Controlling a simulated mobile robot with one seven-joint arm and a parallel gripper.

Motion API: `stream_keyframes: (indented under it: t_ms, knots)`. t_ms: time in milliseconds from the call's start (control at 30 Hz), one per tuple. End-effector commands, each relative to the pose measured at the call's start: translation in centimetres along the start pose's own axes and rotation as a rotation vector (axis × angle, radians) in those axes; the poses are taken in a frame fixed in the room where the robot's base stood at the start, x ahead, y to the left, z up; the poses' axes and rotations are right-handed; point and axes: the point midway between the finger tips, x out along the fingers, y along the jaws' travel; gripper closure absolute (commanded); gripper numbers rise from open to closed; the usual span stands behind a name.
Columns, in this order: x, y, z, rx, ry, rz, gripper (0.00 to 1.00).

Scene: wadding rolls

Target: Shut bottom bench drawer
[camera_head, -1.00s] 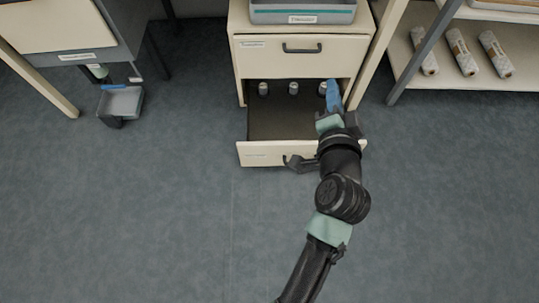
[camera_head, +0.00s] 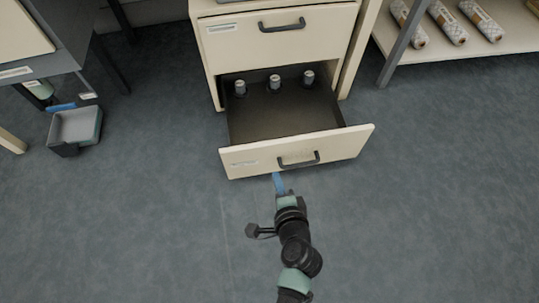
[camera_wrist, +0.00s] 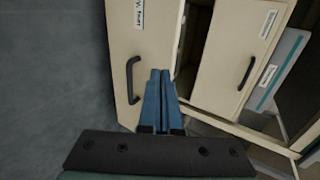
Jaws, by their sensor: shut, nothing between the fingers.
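The bottom bench drawer (camera_head: 250,160) is pulled well out of the cream cabinet, with a dark handle (camera_head: 298,161) on its front. Several small grey-topped cylinders (camera_head: 275,83) stand at the back inside it. My gripper (camera_head: 278,180) is shut and empty, its blue fingers just in front of the drawer front, below and left of the handle. In the wrist view the shut blue fingers (camera_wrist: 160,85) point at the drawer front (camera_wrist: 135,45), right of its handle (camera_wrist: 131,80). I cannot tell whether they touch it.
The closed upper drawer (camera_head: 275,35) is above the open one. A grey bin (camera_head: 75,127) is at the left by a desk. A shelf with several wrapped rolls (camera_head: 445,22) stands at the right. The floor (camera_head: 420,210) in front is clear.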

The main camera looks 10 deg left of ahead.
Motion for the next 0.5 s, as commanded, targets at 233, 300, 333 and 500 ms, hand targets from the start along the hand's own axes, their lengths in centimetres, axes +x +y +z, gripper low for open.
stream_keyframes:
  t_ms: [233,300,333,500]
  knots:
    - [5.9,0.5,-0.1,-0.005,0.0,-0.002,1.0]
    - [7.2,0.4,-0.1,-0.007,0.0,-0.003,1.0]
    - [7.6,-0.1,-0.1,-0.006,0.0,-0.004,1.0]
    - [9.3,-1.3,0.0,-0.005,0.0,-0.002,1.0]
